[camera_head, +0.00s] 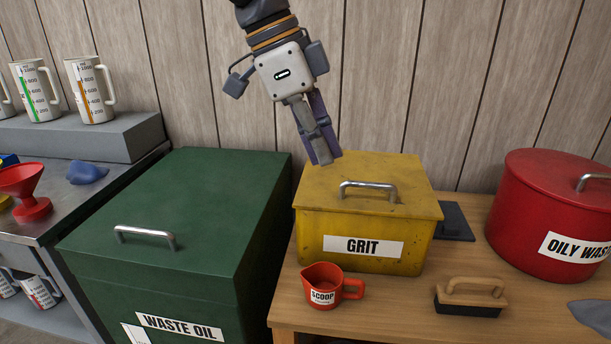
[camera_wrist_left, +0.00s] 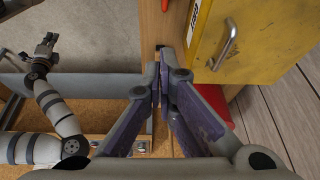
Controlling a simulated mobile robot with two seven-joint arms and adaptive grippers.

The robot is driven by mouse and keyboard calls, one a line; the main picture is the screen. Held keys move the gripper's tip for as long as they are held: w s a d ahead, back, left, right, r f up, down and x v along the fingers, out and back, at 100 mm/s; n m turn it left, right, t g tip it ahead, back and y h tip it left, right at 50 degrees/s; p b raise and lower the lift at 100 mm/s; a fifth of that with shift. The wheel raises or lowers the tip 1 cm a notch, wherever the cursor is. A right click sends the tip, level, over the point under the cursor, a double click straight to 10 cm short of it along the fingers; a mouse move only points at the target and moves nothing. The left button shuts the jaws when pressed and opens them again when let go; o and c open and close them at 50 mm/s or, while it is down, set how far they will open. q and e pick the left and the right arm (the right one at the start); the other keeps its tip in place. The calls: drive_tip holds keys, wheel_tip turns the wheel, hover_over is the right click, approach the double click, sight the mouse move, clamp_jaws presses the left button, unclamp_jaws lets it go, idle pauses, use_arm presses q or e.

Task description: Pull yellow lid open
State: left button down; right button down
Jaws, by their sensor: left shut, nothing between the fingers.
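The yellow lid (camera_head: 330,180) lies flat and closed on the yellow GRIT box (camera_head: 320,255), with a silver bar handle (camera_head: 368,190) on top. The handle also shows in the wrist view (camera_wrist_left: 227,45), right of the fingers. My left gripper (camera_head: 326,161) is shut and empty, above the lid's back left part and apart from the handle. In the wrist view its purple-padded fingers (camera_wrist_left: 163,65) are together. My right gripper (camera_wrist_left: 46,43) shows small at the wrist view's left, away from the box; its finger state is unclear.
A green WASTE OIL bin (camera_head: 190,190) stands left of the box. On the wooden table (camera_head: 400,315) are a red SCOOP cup (camera_head: 322,285), a brush (camera_head: 472,295) and a red OILY WASTE drum (camera_head: 540,210). A wood-panel wall (camera_head: 390,90) stands behind.

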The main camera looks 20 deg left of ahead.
use_arm(q)
drive_tip(key=shift+s+d+f+n, duration=0.1)
drive_tip(key=shift+f+n, duration=0.05)
drive_tip(key=shift+f, duration=0.45)
drive_tip(key=shift+s+d+f+n, duration=0.1)
drive_tip(key=shift+f+n, duration=0.05)
drive_tip(key=shift+f, duration=0.4)
use_arm(e)
drive_tip(key=shift+s, duration=0.4)
